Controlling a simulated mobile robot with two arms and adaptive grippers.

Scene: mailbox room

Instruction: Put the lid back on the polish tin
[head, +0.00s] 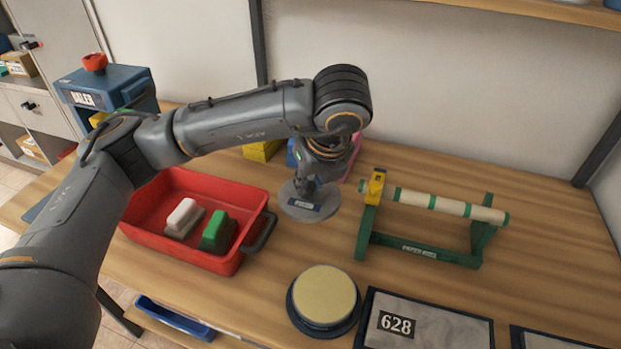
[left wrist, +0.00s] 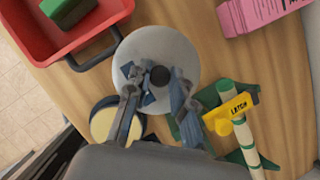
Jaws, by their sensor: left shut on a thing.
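The polish tin (head: 324,296) is a dark round tin with a pale yellow top surface. It stands on the table at the front middle, and part of it shows in the left wrist view (left wrist: 107,122). The lid (head: 296,206) is a grey disc with a small label. It also shows in the left wrist view (left wrist: 184,50), with a dark knob at its middle. My left gripper (head: 314,187) is shut on the lid by its knob. It holds the lid beyond the tin, beside the red tray, seemingly above the table. My right gripper is out of view.
A red tray (head: 153,232) with a white and a green block stands left of the lid. A green roll stand (head: 420,249) is on the right. A panel marked 628 (head: 450,325) lies right of the tin. Bare wood separates the tin from the tray.

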